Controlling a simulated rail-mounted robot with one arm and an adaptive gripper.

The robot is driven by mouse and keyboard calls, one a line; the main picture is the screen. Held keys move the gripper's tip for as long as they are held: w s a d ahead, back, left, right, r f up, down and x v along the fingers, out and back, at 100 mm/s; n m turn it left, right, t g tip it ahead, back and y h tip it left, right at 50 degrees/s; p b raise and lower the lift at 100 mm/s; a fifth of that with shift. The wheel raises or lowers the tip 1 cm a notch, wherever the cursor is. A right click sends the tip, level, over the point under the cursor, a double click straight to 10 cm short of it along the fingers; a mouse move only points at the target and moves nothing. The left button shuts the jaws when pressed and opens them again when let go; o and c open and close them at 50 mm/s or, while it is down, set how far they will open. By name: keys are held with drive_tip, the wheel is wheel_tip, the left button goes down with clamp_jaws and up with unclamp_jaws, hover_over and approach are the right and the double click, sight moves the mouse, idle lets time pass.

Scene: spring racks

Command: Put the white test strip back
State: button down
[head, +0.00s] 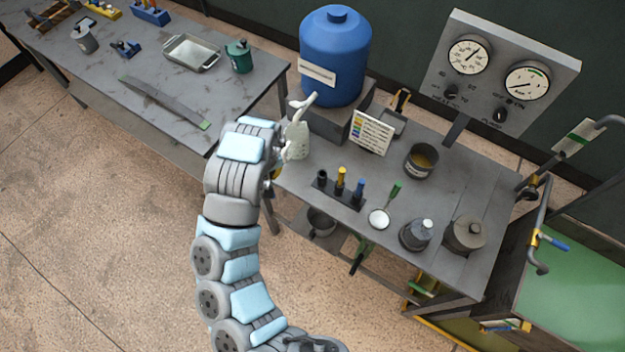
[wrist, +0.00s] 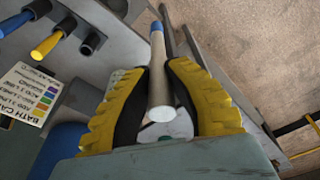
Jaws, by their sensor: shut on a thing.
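A pale white stick with a blue end (wrist: 160,80), which looks like the white test strip, is between the yellow-padded fingers of my gripper (wrist: 153,74) in the wrist view. My gripper is shut on it. In the head view my gripper (head: 281,165) is at the left edge of the right bench, mostly hidden by my arm, and I cannot make out the strip there. The yellow piece (wrist: 47,45) and blue piece (wrist: 18,22) also show in the wrist view, apart from my gripper.
A white spray bottle (head: 298,140) stands close beside my gripper. A gauge panel (head: 500,70) stands behind.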

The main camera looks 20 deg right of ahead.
drive_tip(key=w+d+f+n+b, duration=0.2)
drive_tip(key=w+d+n+b, duration=0.15)
drive_tip(key=w+d, duration=0.4)
drive_tip(key=d+f+n+y+b, duration=0.1)
drive_tip(key=d+f+n+b, duration=0.3)
drive_tip(key=d, duration=0.7)
wheel_tip(320, 180, down, 11)
drive_tip(key=m+p, duration=0.1)
drive_tip(key=p, duration=0.2)
drive_tip(key=shift+f+m, duration=0.15)
drive_tip(key=shift+m, duration=0.1)
drive_tip(key=c, duration=1.4)
unclamp_jaws()
drive_tip(key=shift+c, duration=0.2)
drive_tip(key=o, duration=0.3)
drive_tip(key=shift+o, duration=0.2)
